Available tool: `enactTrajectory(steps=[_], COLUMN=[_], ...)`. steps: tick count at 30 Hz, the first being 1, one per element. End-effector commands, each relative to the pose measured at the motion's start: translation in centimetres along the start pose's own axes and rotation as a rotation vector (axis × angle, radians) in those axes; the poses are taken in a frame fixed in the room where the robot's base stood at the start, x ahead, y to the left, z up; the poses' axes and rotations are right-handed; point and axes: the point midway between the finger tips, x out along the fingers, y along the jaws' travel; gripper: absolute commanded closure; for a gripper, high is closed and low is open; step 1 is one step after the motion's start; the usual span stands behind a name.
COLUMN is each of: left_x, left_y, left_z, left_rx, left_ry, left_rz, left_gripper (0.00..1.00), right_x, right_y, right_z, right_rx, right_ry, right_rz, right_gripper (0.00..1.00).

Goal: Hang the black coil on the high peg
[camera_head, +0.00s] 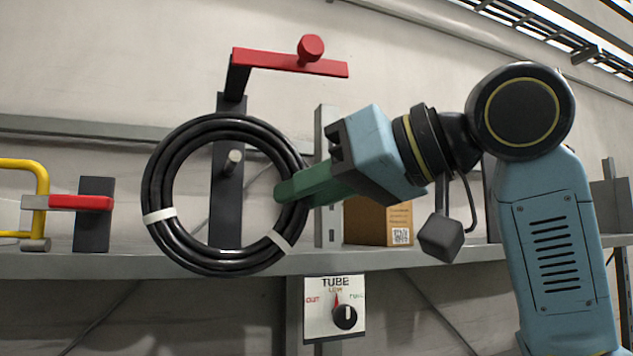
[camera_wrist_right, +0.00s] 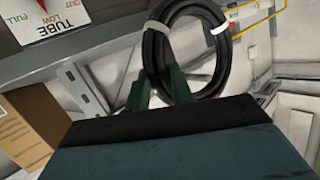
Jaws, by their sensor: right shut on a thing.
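The black coil (camera_head: 165,165) is a ring of black hose with white bands, held upright in front of a dark upright plate (camera_head: 225,190). My right gripper (camera_head: 287,192) is shut on the coil's right side, and its green fingers also show on the coil (camera_wrist_right: 190,15) in the right wrist view (camera_wrist_right: 158,85). A short metal peg (camera_head: 233,157) shows through the coil's opening, below its top. I cannot tell whether the peg reaches into the ring. A red bar with a red knob (camera_head: 300,60) sits above the coil. My left gripper is not in view.
A grey shelf (camera_head: 390,260) runs behind, with a cardboard box (camera_head: 370,222) right of the coil. A red bracket (camera_head: 82,202) and a yellow-framed tool (camera_head: 40,200) are at the left. A TUBE dial panel (camera_head: 335,308) hangs below the shelf.

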Motion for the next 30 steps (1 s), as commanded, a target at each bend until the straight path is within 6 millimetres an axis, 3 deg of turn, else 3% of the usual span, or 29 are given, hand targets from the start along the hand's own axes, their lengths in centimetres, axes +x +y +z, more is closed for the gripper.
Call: enactTrajectory(steps=[15,30], left_x=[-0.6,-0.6], left_y=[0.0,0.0], left_z=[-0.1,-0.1], left_rx=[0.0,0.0], left_ry=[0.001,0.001], left_rz=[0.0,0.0], left_gripper=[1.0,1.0], right_x=[2.3,2.8], right_y=[1.7,2.0], right_z=[-0.3,0.0], right_rx=[0.001,0.0], right_ry=[0.001,0.001], right_rz=[0.0,0.0], right_gripper=[1.0,1.0])
